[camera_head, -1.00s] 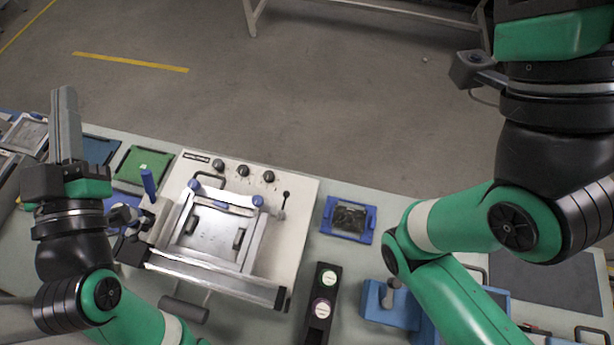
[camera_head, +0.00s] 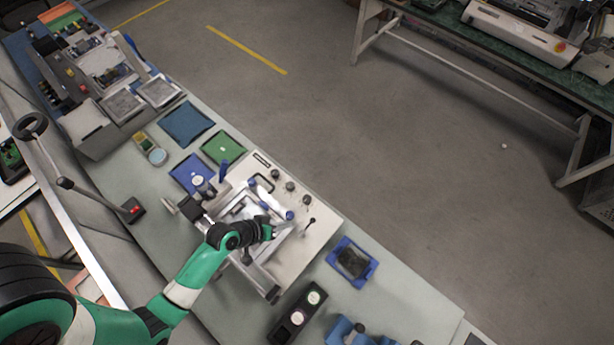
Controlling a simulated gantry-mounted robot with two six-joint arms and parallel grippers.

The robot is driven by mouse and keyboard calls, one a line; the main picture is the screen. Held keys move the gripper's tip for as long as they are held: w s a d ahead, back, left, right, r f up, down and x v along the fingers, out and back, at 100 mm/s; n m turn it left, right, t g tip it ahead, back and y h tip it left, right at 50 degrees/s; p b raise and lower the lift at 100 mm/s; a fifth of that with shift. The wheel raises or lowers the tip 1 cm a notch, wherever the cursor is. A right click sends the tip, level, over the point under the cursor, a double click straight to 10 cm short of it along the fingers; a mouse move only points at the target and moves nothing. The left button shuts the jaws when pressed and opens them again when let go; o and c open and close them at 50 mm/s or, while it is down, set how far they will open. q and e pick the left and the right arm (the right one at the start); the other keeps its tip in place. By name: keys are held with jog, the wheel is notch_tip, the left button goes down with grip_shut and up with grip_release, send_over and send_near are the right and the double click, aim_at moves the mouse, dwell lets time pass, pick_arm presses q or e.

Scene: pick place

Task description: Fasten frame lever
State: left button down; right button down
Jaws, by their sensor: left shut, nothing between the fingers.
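The silver frame (camera_head: 236,215) sits on the white fixture plate (camera_head: 316,226) in the middle of the bench. It has blue knobs at its far corners, one at the left (camera_head: 252,183) and one at the right (camera_head: 290,215). A blue lever handle (camera_head: 223,170) stands up at the plate's left side. My left gripper (camera_head: 271,230) is shut and empty, over the frame near its right side. The arm hides part of the frame, and I cannot tell whether the fingers touch it. My right gripper is out of view.
A blue tray with a dark part (camera_head: 352,262) lies right of the plate. A black button box (camera_head: 297,314) is in front. Green (camera_head: 223,148) and blue (camera_head: 186,123) mats lie at the back left. Bare bench shows right of the blue tray.

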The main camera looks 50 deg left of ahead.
aim_at(306, 228)
pick_arm(q)
jog(key=b+x, duration=0.2)
jog(key=x, duration=0.8)
jog(key=shift+b, duration=0.3)
